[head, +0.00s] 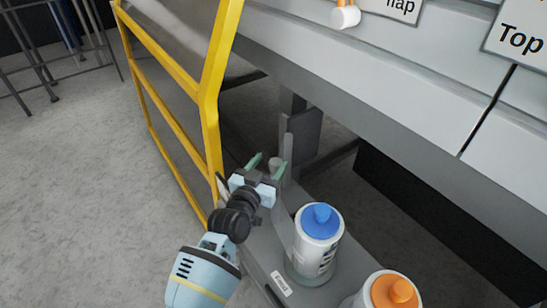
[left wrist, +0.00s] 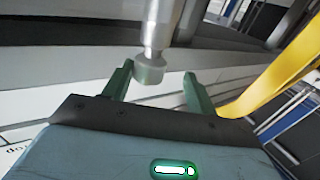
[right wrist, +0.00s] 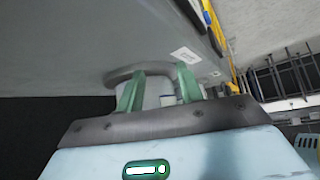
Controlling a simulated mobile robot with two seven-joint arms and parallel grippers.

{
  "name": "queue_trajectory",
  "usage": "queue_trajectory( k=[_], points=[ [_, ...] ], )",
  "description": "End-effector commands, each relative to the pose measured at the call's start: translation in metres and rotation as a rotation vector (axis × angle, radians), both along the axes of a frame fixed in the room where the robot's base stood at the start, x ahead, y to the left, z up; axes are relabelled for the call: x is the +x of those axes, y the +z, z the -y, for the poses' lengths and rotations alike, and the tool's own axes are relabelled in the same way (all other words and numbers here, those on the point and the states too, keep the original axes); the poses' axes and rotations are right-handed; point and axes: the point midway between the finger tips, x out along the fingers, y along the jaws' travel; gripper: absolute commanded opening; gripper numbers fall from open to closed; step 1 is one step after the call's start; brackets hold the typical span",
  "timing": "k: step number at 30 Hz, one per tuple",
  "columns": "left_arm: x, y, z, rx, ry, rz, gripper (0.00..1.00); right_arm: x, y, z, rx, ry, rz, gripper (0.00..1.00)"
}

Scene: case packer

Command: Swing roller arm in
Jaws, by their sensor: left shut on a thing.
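My left gripper (head: 267,168) is at the end of the packer near the yellow frame, its green fingers either side of a small grey knob (head: 275,163). In the left wrist view the knob (left wrist: 149,74) sits on the end of a metal rod (left wrist: 158,28), between the fingers. The knob looks like the roller arm's handle; the rest of that arm is hard to make out. My right gripper (right wrist: 161,85) shows only in the right wrist view, its fingers apart. A rounded grey thing (right wrist: 122,73) shows beyond and between them; contact cannot be seen.
A yellow guard frame (head: 212,100) stands just left of the left gripper. A blue-capped bottle (head: 318,250) and an orange-capped one (head: 388,293) stand on the grey ledge to its right. Packer panels (head: 420,100) rise above.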

Motion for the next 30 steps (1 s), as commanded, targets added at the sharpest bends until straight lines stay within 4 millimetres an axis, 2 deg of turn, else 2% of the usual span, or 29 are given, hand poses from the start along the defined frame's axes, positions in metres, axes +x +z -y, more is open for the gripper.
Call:
queue_trajectory(
  k=[3,9,26,30],
  points=[
    [-0.016,-0.003,-0.011,0.005,0.007,-0.003,0.52,0.001,0.001,0.0,0.0,-0.001,0.003,0.36],
    [-0.032,-0.002,-0.016,0.003,0.005,-0.003,0.52,0.001,0.002,-0.001,0.003,-0.004,0.003,0.36],
    [-0.034,-0.002,-0.015,0.002,0.002,-0.003,0.52,0.0,0.001,-0.002,0.006,-0.008,0.0,0.36],
    [-0.044,-0.016,-0.021,0.007,0.009,-0.032,0.52,0.0,0.002,-0.001,0.003,-0.004,0.002,0.36]
  ],
)
